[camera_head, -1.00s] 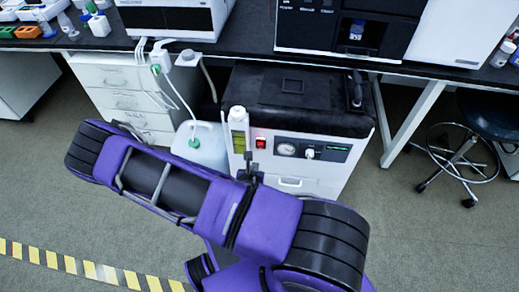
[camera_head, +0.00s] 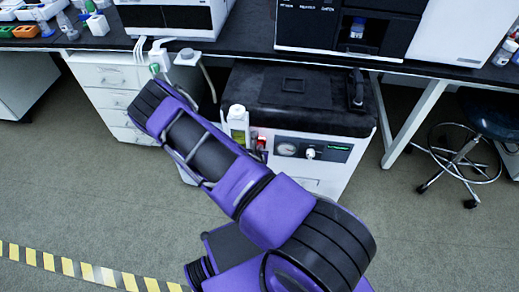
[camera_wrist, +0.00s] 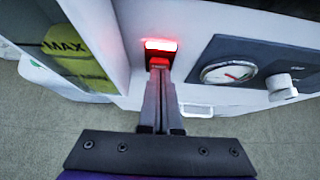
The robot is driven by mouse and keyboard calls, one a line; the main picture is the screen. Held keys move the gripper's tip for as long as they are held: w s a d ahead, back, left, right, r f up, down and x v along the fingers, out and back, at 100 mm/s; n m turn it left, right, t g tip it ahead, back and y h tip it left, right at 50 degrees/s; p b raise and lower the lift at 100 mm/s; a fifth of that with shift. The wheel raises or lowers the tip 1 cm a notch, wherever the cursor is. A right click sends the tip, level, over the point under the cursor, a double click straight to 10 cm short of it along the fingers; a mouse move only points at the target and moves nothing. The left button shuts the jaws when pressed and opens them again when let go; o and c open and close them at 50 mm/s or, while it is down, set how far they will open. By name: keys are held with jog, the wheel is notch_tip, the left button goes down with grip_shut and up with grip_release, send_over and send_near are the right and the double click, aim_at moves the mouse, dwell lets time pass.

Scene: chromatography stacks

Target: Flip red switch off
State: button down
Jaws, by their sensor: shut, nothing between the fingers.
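The red switch (camera_head: 261,143) is on the left of the front panel of the white, black-topped machine (camera_head: 290,185). In the wrist view the switch (camera_wrist: 160,46) glows red, with its upper part bright white, in a dark frame. My gripper (camera_wrist: 160,72) is shut and empty. Its fingertips are at the lower part of the switch and hide some of it; I cannot tell for sure whether they touch. In the head view my purple arm hides the gripper.
A gauge (camera_wrist: 228,72) and a white knob (camera_wrist: 281,85) sit right of the switch. A bottle marked MAX (camera_wrist: 68,40) stands close on its left, a tight side. The bench (camera_head: 250,50) overhangs behind. A stool (camera_head: 480,130) stands at right; the floor in front is open.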

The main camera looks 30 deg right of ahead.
jog(key=shift+w+d+r+g+p, duration=0.1)
jog(key=shift+w+d+g+p, duration=0.05)
jog(key=shift+w+g+p, duration=0.2)
dwell(0.3)
jog(key=shift+r+p, duration=0.45)
jog(key=shift+r, duration=0.35)
jog(key=shift+s, duration=0.15)
